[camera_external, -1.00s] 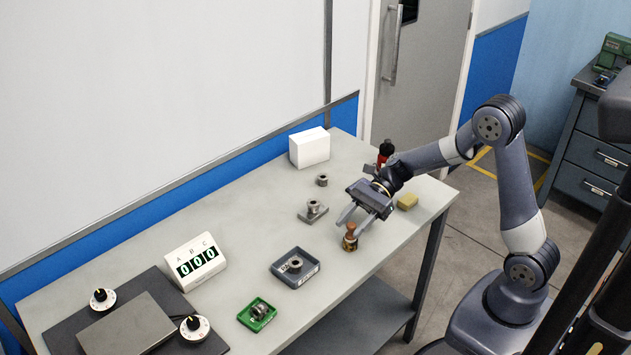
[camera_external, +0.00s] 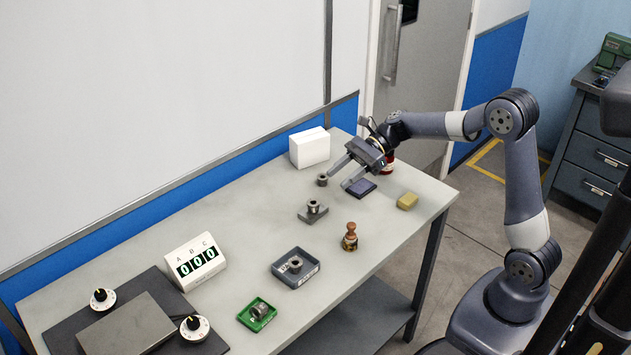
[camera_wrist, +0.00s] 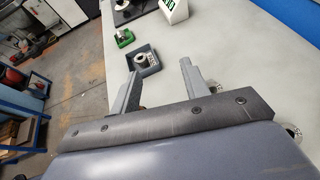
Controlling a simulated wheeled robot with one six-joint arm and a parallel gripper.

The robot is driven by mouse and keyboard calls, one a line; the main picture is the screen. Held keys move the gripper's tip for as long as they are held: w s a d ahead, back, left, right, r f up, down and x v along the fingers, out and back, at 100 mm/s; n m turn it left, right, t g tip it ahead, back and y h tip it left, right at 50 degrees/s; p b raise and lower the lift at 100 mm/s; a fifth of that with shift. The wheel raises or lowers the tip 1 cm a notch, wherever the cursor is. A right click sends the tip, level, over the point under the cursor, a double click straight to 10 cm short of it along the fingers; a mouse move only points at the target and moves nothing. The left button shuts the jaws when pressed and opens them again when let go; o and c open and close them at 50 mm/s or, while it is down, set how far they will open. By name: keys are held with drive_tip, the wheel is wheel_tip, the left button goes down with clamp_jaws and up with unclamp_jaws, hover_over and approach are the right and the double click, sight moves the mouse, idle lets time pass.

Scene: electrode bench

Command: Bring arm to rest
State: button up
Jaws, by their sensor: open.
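My gripper (camera_external: 345,173) is open and empty in the external view. It hangs above the far right part of the bench, near a small metal nut-like part (camera_external: 322,180) and a dark purple pad (camera_external: 360,187). In the wrist view the two fingers of my gripper (camera_wrist: 158,75) stand apart with nothing held between them. My arm reaches in from the right with its elbow raised. A red and dark object (camera_external: 389,165) is partly hidden behind my gripper.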

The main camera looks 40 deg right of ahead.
drive_tip(key=w+d+f+m+t+h, duration=0.1)
drive_tip(key=w+d+m+t+h, duration=0.15)
drive_tip(key=w+d, duration=0.6)
drive_tip(key=w+d+f+m+t+h, duration=0.1)
drive_tip(key=w+d+m+t, duration=0.3)
drive_tip(key=d, duration=0.7)
drive_tip(key=w+d+f+m+t+h, duration=0.1)
drive_tip(key=w+d+m+t+h, duration=0.1)
drive_tip(key=w+d, duration=0.7)
drive_tip(key=shift+y, duration=0.25)
drive_tip(key=f, duration=0.6)
drive_tip(key=s+f, duration=0.1)
drive_tip(key=f, duration=0.2)
drive_tip(key=shift+s+d+f, duration=0.1)
drive_tip(key=shift+d+f, duration=0.3)
